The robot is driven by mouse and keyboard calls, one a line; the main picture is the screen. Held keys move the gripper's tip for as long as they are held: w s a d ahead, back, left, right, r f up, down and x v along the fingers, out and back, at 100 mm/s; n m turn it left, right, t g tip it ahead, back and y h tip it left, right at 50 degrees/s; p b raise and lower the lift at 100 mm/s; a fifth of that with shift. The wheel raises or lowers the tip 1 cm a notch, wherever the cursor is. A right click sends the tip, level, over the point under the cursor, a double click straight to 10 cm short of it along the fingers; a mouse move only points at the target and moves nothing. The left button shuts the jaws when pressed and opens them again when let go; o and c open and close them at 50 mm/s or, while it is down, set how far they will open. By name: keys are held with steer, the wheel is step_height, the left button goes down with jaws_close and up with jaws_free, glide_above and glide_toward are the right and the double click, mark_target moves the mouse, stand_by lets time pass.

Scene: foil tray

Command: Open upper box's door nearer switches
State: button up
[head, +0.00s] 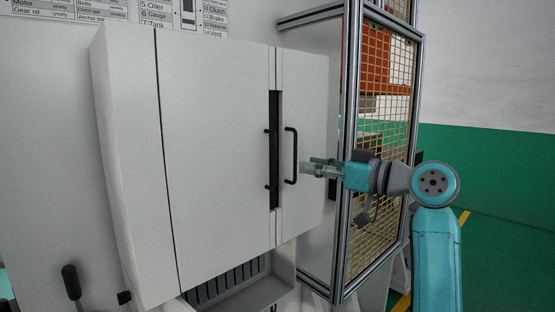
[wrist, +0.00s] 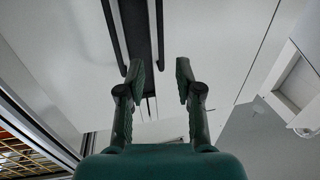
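The upper box is a light grey cabinet (head: 215,130) with two shut doors that meet at a dark recessed strip (head: 275,120). The right door (head: 308,110) has a black bar handle (head: 291,155); the left door (head: 215,190) has another black handle (head: 267,160) beside the strip. My gripper (head: 306,168) is open and empty, just right of the right door's handle in the head view. In the wrist view, the fingertips (wrist: 161,72) are apart with nothing between them; two dark handle bars (wrist: 115,35) flank the strip above them. I cannot make out switches.
A metal-framed yellow mesh guard (head: 380,140) stands close on the right, beside my arm. A grey tray (head: 245,295) sits below the cabinet. A black-knobbed lever (head: 70,282) is at lower left. Printed charts (head: 120,10) hang above.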

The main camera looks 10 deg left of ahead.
glide_above(275, 185)
steer(key=shift+w+r, duration=0.1)
steer(key=shift+w, duration=0.15)
stand_by(0.4)
jaws_close()
